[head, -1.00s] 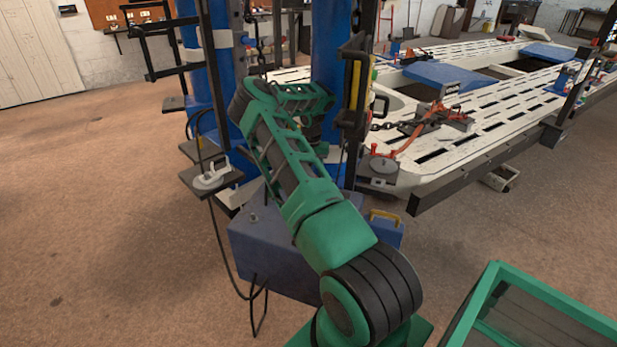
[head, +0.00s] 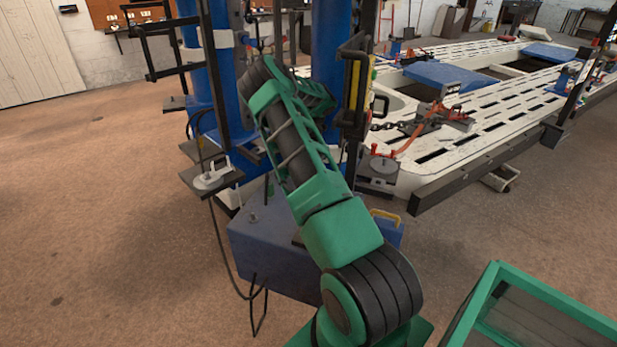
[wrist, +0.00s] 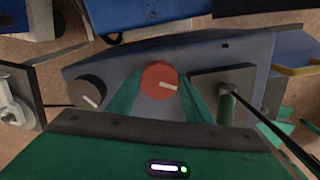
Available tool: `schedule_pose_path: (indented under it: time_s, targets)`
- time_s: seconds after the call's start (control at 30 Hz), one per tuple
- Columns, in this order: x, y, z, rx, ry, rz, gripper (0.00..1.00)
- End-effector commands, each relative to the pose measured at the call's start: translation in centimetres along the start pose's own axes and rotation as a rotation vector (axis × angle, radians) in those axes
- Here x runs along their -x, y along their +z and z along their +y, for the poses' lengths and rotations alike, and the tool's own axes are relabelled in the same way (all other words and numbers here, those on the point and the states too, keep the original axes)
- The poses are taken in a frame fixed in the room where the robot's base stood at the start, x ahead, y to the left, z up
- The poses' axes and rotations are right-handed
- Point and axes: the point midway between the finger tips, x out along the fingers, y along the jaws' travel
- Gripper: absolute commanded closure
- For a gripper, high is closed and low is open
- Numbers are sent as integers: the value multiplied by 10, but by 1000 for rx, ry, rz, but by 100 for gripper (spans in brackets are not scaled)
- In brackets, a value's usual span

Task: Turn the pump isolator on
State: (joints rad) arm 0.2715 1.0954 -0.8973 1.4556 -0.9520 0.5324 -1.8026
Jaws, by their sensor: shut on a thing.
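A red round knob (wrist: 160,80), which looks like the pump isolator, sits on the blue pump box (wrist: 125,62) in the wrist view. Its white mark points right, nearly level in the picture. My gripper (wrist: 160,85) has its two green fingers on either side of the knob and is shut on it. A black knob (wrist: 88,92) with a white mark pointing to lower right sits left of it on the same box. The box (head: 265,250) also shows in the head view, where my arm hides the red knob and my gripper.
A dark plate with a green post (wrist: 226,105) stands close to the right finger. Blue columns (head: 325,75) rise behind the box. A white slotted bench (head: 480,120) lies to the right, a green-framed case (head: 540,300) at front right. The left floor is clear.

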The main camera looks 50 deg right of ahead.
Motion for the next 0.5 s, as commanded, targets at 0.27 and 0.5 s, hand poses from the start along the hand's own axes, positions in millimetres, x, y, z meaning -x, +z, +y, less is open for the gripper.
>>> schedule_pose_path:
  time_s: [0.27,0.5]
  targets:
    - [1,-1,2,-261,6,3,76]
    - [1,-1,1,-490,5,3,76]
